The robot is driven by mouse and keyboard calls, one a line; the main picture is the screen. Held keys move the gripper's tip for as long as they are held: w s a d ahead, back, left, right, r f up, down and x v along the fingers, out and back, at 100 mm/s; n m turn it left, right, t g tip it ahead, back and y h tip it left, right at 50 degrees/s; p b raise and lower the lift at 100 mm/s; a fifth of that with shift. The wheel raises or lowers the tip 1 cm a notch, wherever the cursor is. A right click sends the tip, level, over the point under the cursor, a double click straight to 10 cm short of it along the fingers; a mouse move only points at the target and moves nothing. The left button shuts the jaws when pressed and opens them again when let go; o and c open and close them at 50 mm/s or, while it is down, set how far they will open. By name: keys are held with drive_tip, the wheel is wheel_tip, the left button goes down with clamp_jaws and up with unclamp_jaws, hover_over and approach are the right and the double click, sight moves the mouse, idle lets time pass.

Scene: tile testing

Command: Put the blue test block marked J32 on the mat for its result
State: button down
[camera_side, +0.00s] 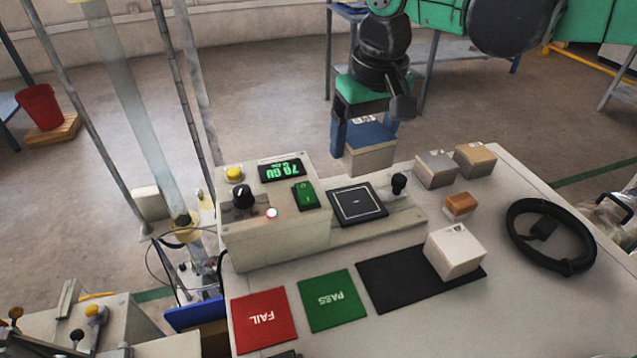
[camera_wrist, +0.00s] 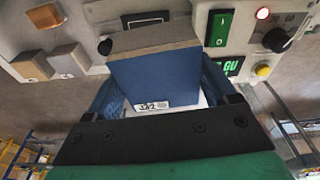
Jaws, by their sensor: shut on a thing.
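My gripper (camera_side: 366,138) is shut on the blue test block (camera_side: 371,160) and holds it up behind the tester, clear of the table. In the side view the block shows a blue top and a pale beige-grey front. In the wrist view the blue test block (camera_wrist: 155,78) sits between my gripper's fingers (camera_wrist: 163,88), with a white label reading J32. The red FAIL mat (camera_side: 264,320) and green PASS mat (camera_side: 332,299) lie bare at the table's front. The tester (camera_side: 272,243) has a green display (camera_side: 281,170), too small to read surely, and a lit red lamp (camera_side: 272,212).
A black mat (camera_side: 389,283) right of the green mat bears a white block (camera_side: 455,251). A square black plate (camera_side: 357,204) on the tester is empty. Grey (camera_side: 435,170), tan (camera_side: 475,161) and small orange-brown (camera_side: 460,206) blocks stand behind. A black cable coil (camera_side: 518,240) lies right.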

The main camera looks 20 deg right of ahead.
drive_tip(key=shift+n, duration=0.3)
drive_tip(key=a, duration=0.3)
drive_tip(key=s+a+f, duration=0.1)
drive_tip(key=a, duration=0.2)
drive_tip(key=s+a, duration=0.1)
drive_tip(key=a, duration=0.2)
drive_tip(key=shift+f, duration=0.3)
hover_over(261, 315)
drive_tip(key=w, duration=0.3)
wheel_tip(261, 315, down, 2)
drive_tip(key=shift+m, duration=0.9)
drive_tip(key=shift+s+f, duration=0.6)
drive_tip(key=shift+f, duration=1.1)
drive_tip(key=shift+s+f, duration=0.6)
drive_tip(key=shift+f, duration=1.15)
drive_tip(key=shift+s+f, duration=0.6)
drive_tip(key=shift+f, duration=1.1)
drive_tip(key=shift+f, duration=0.3)
unclamp_jaws()
drive_tip(key=shift+r, duration=0.15)
drive_tip(key=shift+r, duration=2.9)
